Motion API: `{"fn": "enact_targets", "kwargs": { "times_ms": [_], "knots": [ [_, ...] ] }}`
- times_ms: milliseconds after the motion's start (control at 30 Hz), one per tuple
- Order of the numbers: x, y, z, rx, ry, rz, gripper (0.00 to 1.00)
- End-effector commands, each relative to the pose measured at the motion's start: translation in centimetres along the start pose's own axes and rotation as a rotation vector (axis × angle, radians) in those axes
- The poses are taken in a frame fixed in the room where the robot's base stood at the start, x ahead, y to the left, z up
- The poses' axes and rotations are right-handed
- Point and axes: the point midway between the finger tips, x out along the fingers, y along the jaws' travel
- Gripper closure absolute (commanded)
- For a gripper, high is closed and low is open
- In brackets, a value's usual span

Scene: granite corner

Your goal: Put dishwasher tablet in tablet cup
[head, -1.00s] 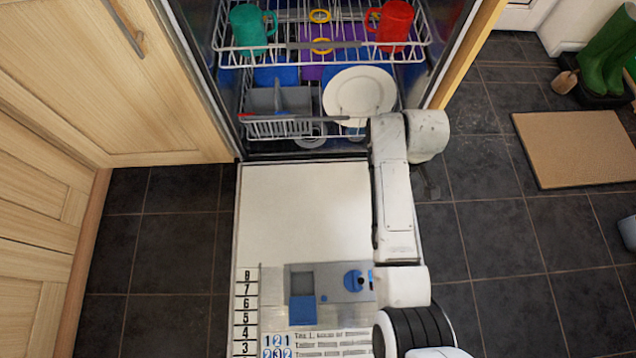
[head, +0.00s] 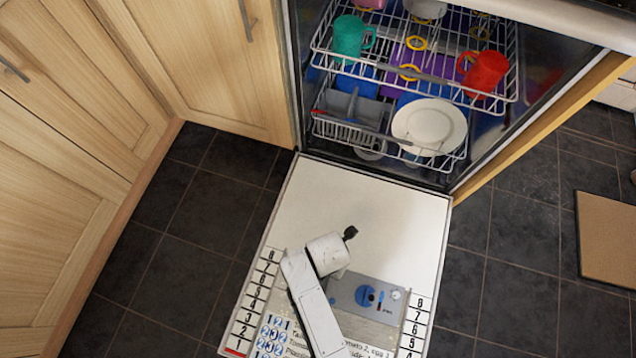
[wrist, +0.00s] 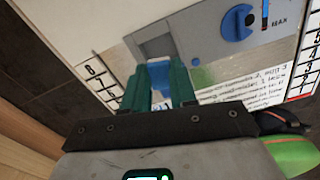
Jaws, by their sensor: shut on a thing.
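In the wrist view, my gripper (wrist: 163,76) points at the dispenser with its two teal fingers apart, shut on a small blue piece with a paler top edge, the dishwasher tablet (wrist: 158,72). I cannot clearly part it from the cup's blue flap behind it. The tablet cup (wrist: 156,47) is a grey square recess just beyond the fingertips. The dispenser (wrist: 203,38) has a round blue cap (wrist: 237,23) right of the cup. In the head view, the dispenser (head: 345,288) shows with its blue cap, while my arm hides the cup, gripper and tablet.
The open dishwasher door (head: 355,215) lies flat under my arm. Behind it stand the racks with a white plate (head: 429,126), teal mug (head: 350,38) and red mug (head: 485,72).

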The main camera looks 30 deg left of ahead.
Motion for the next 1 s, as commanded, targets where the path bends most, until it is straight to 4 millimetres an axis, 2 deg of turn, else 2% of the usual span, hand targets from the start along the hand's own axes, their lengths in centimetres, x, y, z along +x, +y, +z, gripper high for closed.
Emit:
{"fn": "enact_targets", "kwargs": {
  "times_ms": [33,100,233,733,1000],
  "knots": [
    [0.2,0.2,-1.1,-0.069,0.001,-0.002,1.0],
    [0.6,0.4,-2.1,-0.144,0.0,-0.001,1.0],
    [1.0,0.6,-3.1,-0.216,0.0,-0.001,1.0],
    [0.8,0.7,-3.0,-0.226,-0.001,-0.002,1.0],
    [3.0,0.7,-3.0,-0.226,-0.002,-0.001,1.0]
  ]
}}
